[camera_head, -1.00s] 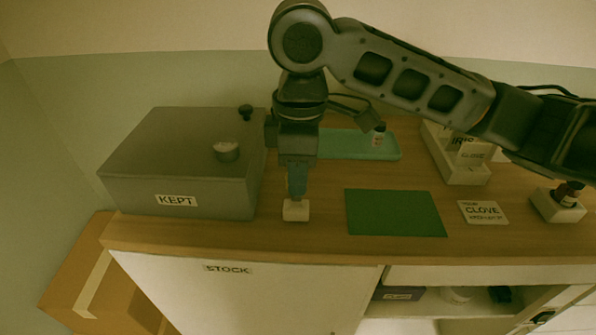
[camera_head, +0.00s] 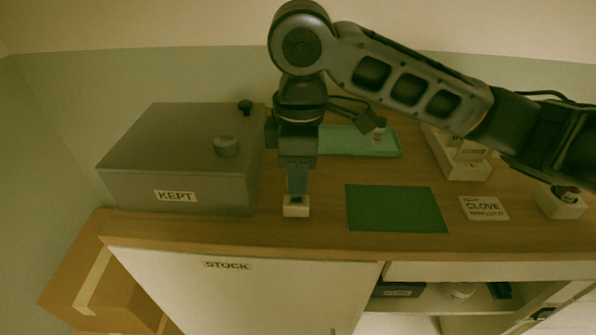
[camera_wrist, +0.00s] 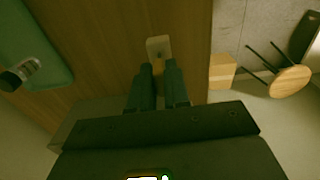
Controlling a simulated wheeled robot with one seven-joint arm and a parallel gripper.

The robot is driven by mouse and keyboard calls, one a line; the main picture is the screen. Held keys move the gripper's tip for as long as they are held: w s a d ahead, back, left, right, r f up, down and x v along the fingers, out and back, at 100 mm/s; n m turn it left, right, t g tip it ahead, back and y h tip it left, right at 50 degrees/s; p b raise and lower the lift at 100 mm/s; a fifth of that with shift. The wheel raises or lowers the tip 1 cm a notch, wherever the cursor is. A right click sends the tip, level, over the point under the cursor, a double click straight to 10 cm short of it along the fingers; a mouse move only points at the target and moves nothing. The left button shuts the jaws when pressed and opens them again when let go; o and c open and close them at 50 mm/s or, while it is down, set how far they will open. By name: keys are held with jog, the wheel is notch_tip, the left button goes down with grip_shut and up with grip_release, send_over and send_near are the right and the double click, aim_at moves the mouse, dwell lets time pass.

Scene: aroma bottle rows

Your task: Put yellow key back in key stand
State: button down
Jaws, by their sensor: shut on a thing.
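The key stand is a small pale block (camera_head: 296,207) near the front edge of the counter, right of the grey box. It also shows in the wrist view (camera_wrist: 158,47), just beyond my fingertips. My gripper (camera_head: 297,192) points straight down over the stand, with its fingertips at or very near the top. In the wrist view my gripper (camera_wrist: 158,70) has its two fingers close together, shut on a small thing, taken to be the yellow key. The key is almost wholly hidden by the fingers, and I cannot tell how deep it sits in the stand.
A grey box labelled KEPT (camera_head: 125,185) stands close at left. A green mat (camera_head: 395,208) and a CLOVE card (camera_head: 484,208) lie right. Behind is a teal tray (camera_head: 345,143) with a small bottle. White holders (camera_head: 465,170) stand at right. A STOCK cabinet door (camera_head: 230,285) is below.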

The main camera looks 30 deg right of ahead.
jog(key=shift+f+b, duration=0.55)
jog(key=shift+f, duration=0.55)
jog(key=c, duration=1)
grip_release()
notch_tip(320, 180, up, 8)
jog(key=shift+d+f, duration=0.1)
